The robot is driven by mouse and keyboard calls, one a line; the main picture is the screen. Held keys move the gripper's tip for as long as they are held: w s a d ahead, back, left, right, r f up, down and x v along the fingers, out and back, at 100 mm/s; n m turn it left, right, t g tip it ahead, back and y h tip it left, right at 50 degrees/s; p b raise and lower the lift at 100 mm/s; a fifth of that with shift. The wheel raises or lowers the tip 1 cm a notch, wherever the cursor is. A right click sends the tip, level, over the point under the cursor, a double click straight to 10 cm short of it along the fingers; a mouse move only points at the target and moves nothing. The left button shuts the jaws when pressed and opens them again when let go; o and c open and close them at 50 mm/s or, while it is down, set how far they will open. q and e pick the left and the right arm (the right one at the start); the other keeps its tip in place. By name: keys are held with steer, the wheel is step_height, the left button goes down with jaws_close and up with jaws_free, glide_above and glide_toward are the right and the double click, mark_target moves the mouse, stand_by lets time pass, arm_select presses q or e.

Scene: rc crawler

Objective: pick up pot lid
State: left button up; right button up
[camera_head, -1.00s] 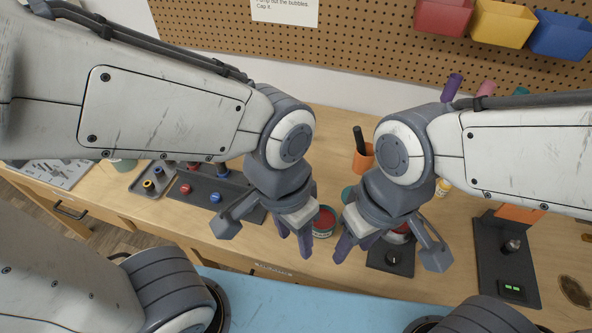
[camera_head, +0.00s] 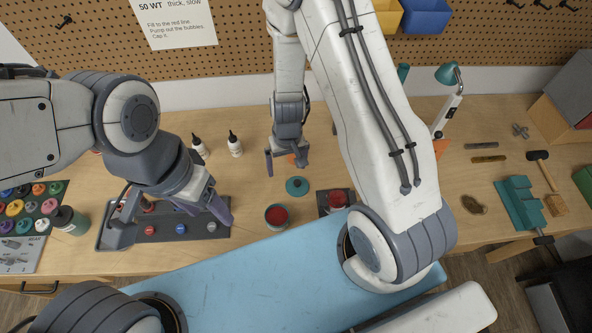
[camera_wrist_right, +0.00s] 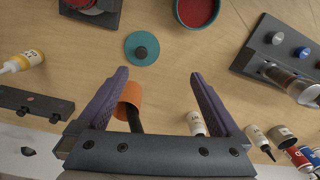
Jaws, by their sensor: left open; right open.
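The pot lid is a teal disc (camera_head: 297,187) with a dark knob, lying flat on the workbench behind the red-filled pot (camera_head: 277,216). In the right wrist view the lid (camera_wrist_right: 134,40) lies beyond the fingertips, left of centre, with the pot (camera_wrist_right: 197,10) at the top edge. My right gripper (camera_head: 286,162) is open and empty, behind and above the lid, not touching it. Its spread purple fingers (camera_wrist_right: 160,75) show in the wrist view. My left gripper (camera_head: 172,222) is open and empty over the dark tray at the left.
A dark tray (camera_head: 155,232) with coloured caps lies under my left gripper. White bottles (camera_head: 235,146) stand at the back. An orange cup (camera_wrist_right: 128,97) with a dark handle is near my right gripper. A dark stand (camera_head: 325,205) with a red-topped item is right of the lid.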

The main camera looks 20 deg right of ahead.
steer(key=d+f, duration=0.1)
steer(key=d+f+m, duration=0.1)
steer(key=d, duration=0.1)
steer(key=shift+s+f+p, duration=0.15)
steer(key=shift+f+p, duration=0.05)
steer(key=shift+p, duration=0.1)
steer(key=b, duration=0.4)
glide_above(297, 182)
steer(key=f, duration=0.4)
steer(key=shift+s+a+f, duration=0.1)
steer(key=shift+s, duration=0.2)
steer(key=f+b, duration=0.1)
steer(key=f, duration=0.1)
steer(key=f+b, duration=0.4)
steer(key=shift+w+f, duration=0.1)
steer(key=shift+w, duration=0.15)
arm_select(q)
step_height(297, 182, down, 8)
steer(key=shift+r, duration=0.15)
arm_select(e)
steer(key=c, duration=1)
arm_select(q)
steer(key=shift+r, duration=0.15)
arm_select(e)
steer(key=shift+r, duration=0.2)
